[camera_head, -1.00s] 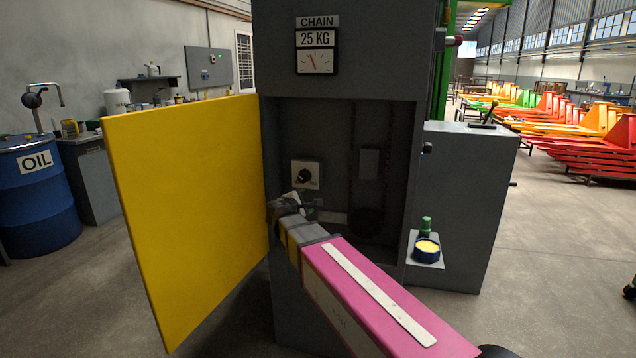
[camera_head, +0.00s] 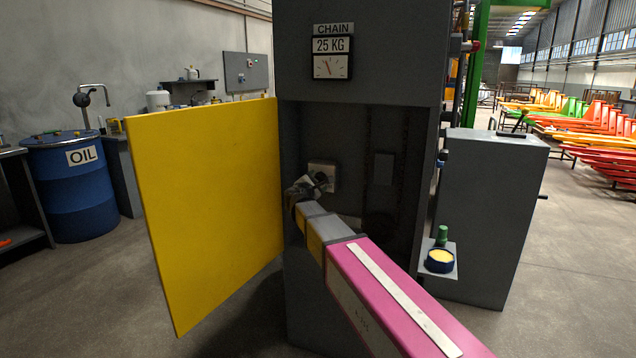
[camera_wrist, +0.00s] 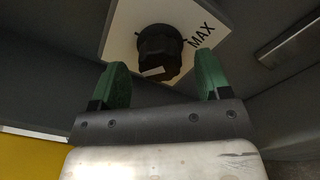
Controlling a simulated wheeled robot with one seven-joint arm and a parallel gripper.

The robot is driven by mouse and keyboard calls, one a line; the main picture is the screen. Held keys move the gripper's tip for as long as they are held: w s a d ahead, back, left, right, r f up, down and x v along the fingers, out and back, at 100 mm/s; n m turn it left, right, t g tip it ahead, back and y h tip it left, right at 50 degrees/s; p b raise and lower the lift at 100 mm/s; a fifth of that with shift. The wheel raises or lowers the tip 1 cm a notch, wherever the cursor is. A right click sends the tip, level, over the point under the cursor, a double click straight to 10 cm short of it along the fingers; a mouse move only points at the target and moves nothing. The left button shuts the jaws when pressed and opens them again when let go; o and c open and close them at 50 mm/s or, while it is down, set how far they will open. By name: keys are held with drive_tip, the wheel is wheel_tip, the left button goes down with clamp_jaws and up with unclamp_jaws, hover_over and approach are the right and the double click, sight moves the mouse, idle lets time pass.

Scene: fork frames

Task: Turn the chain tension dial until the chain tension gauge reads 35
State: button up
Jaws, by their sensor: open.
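The chain tension dial is a black knob (camera_wrist: 160,52) on a pale plate (camera_wrist: 122,28) marked MAX in the wrist view. In the head view the plate (camera_head: 323,170) sits inside the open cabinet, and my gripper partly covers the knob. My gripper (camera_wrist: 158,85) is open, with one green finger on each side of the knob's lower part. I cannot tell whether the fingers touch it. The chain tension gauge (camera_head: 331,66) is above the cabinet opening, under a CHAIN label. Its display reads 25 KG, and its needle leans slightly left of upright.
The yellow door (camera_head: 205,215) stands open to the left of my arm. A dark chain hangs inside the cabinet.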

drive_tip(key=shift+x, duration=1.05)
drive_tip(key=c, duration=0.9)
drive_tip(key=shift+m, duration=0.3)
drive_tip(key=m, duration=0.4)
drive_tip(key=shift+m, duration=2)
